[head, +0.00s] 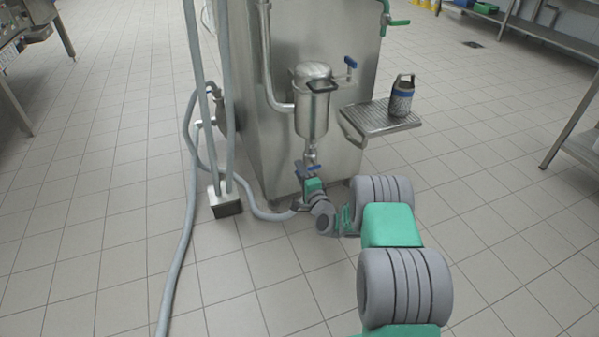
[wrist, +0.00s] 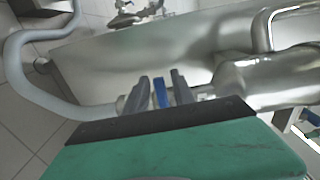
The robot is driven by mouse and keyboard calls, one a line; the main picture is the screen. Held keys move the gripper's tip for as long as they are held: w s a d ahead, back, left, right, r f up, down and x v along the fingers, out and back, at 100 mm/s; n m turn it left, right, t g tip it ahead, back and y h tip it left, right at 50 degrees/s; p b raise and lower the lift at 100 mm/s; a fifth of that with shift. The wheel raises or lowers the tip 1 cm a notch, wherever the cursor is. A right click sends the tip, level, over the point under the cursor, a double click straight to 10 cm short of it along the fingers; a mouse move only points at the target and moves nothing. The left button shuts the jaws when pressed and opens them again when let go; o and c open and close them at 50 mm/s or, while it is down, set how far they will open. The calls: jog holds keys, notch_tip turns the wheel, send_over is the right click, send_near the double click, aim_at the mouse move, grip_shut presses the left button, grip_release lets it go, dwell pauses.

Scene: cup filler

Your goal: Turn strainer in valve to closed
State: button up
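The strainer is a steel cylinder (head: 313,108) on the front of the steel machine. A valve with a blue handle (head: 310,168) sits on the pipe below it, and another blue valve handle (head: 350,62) is at its upper right. My gripper (head: 307,180) is low at the lower valve. In the wrist view, a blue handle (wrist: 160,93) stands between the two grey fingers of my gripper (wrist: 161,88). The exact contact is hard to see. No label shows which valve this is.
A grey hose (head: 188,225) runs along the floor left of the machine, beside a small steel block (head: 225,204) with upright pipes. The tiled floor is clear at the right.

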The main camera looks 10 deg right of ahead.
jog(key=shift+o, duration=0.3)
jog(key=shift+d, duration=0.15)
jog(key=s+d+p, duration=0.1)
jog(key=s, duration=0.6)
jog(key=shift+s+d+p, duration=0.2)
jog(key=shift+s+p, duration=0.15)
jog(key=shift+p, duration=0.05)
